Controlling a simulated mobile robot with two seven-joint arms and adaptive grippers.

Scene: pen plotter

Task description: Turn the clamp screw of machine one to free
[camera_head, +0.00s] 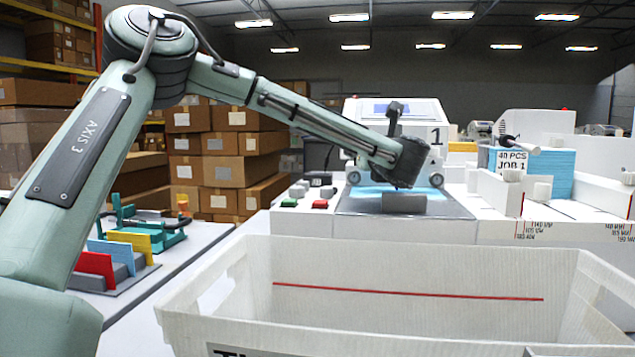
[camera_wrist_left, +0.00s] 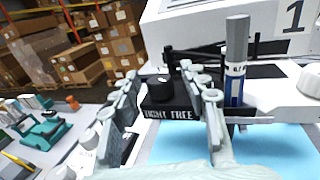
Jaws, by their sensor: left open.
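The left wrist view shows the clamp screw as a black round knob (camera_wrist_left: 159,88) on a black block marked TIGHT and FREE (camera_wrist_left: 172,113). My left gripper (camera_wrist_left: 159,72) is open, its two grey fingers pointing towards the block, one on each side of the knob in the picture. I see no finger closed on the knob, and its pointer setting is not clear. A pen with a grey top and blue body (camera_wrist_left: 235,60) stands upright right of the block. In the head view, machine one (camera_head: 408,106) is white with a 1; my left wrist hides its pen carriage.
A white crate (camera_head: 225,275) with a red line inside stands in front of the machine. Blue paper (camera_wrist_left: 245,145) lies under the pen. Green and red buttons (camera_head: 319,204) are left of the bed. A paper stack (camera_head: 555,172) stands at right, and coloured dividers (camera_head: 95,264) at left.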

